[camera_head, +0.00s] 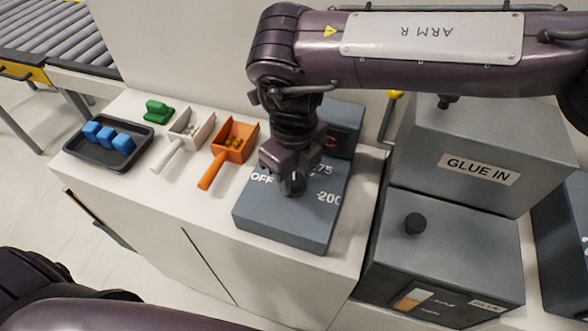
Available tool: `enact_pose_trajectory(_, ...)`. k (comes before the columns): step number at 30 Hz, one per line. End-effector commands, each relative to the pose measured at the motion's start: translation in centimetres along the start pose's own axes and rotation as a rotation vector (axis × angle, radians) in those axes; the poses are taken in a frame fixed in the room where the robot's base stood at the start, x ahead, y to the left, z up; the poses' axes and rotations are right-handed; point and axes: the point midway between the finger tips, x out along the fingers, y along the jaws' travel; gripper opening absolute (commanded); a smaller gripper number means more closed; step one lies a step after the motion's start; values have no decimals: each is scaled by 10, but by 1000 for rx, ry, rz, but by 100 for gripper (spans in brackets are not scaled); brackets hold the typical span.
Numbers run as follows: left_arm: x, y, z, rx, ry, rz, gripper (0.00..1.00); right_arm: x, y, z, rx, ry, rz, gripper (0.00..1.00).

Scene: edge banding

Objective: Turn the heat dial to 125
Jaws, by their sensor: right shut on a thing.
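The heat dial sits on top of a blue-grey control box (262,222) on the white cabinet. My right gripper (292,184) points down over the box and is shut on the dial, which it almost wholly hides. The markings OFF, 75 and -200 show around the gripper; other marks, and where the dial points, are hidden. A dark display panel with a reddish character stands at the back of the box, partly behind my right arm. My left gripper is out of view; only part of my left arm shows at the lower left.
A black tray (93,153) with blue blocks (123,143), a green piece (158,110), a white scoop (190,128) and an orange scoop (228,146) with small pellets stand left of the box. A grey GLUE IN machine (440,240) stands right. The cabinet's front strip is clear.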

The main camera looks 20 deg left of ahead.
Motion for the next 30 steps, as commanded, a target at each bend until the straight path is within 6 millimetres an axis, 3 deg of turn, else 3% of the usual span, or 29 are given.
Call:
enact_pose_trajectory(9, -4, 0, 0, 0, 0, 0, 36, -2, -1, 1, -119, -5, -2, 11)
enact_pose_trajectory(25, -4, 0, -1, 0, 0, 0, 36, -2, -1, 2, -142, -6, -2, 11)
enact_pose_trajectory(26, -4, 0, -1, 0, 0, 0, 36, -2, -1, 2, -142, -6, -2, 35)
enact_pose_trajectory(30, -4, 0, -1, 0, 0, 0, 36, -1, 0, 1, -142, -5, -1, 53)
